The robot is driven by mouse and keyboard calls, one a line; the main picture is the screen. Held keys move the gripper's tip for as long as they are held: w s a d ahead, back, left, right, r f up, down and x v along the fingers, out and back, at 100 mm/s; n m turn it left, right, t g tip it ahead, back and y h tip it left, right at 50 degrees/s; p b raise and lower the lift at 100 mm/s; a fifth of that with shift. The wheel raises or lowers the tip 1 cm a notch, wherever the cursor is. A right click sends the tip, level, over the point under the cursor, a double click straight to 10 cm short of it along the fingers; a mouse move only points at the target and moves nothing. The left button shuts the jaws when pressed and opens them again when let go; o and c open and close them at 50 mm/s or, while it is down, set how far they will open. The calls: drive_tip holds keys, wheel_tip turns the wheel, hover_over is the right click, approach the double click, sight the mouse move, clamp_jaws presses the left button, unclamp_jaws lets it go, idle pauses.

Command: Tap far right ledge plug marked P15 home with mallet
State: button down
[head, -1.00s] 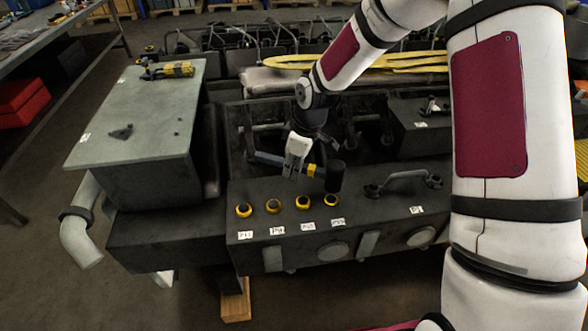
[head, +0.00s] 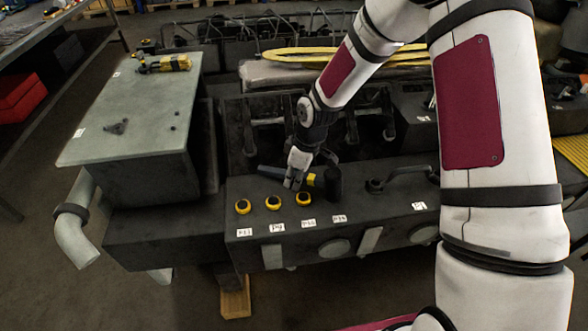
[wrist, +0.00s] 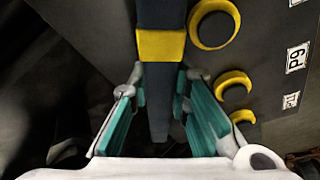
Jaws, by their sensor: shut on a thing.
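My gripper (head: 293,181) is shut on the handle of the mallet (head: 333,184), over the back of the dark ledge (head: 245,187). The mallet lies roughly level, with its black head to the right, over the far right plug's place. The head hides that plug; I cannot tell whether they touch. A small white label (head: 339,218) sits below it, too small to read surely. In the wrist view the dark handle, with a yellow band (wrist: 160,45), runs between the teal finger pads (wrist: 163,118). The mallet head is out of that view.
Three yellow-ringed plugs, left (head: 242,206), middle (head: 273,202) and right (head: 303,199), sit in a row left of the mallet head. A dark bar handle (head: 405,174) stands to the right. A grey-topped box (head: 130,120) rises at left.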

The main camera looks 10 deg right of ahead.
drive_tip(key=shift+r, duration=0.1)
drive_tip(key=shift+w+a+p+v, duration=0.1)
drive_tip(key=shift+a+p+v, duration=0.15)
drive_tip(key=shift+v, duration=0.9)
drive_tip(key=shift+w+a+p+v, duration=0.15)
drive_tip(key=shift+p+v, duration=0.15)
drive_tip(key=shift+v, duration=0.85)
drive_tip(key=shift+w+a+p+v, duration=0.1)
drive_tip(key=shift+a+p+v, duration=0.15)
drive_tip(key=shift+v, duration=0.9)
drive_tip(key=shift+r, duration=0.1)
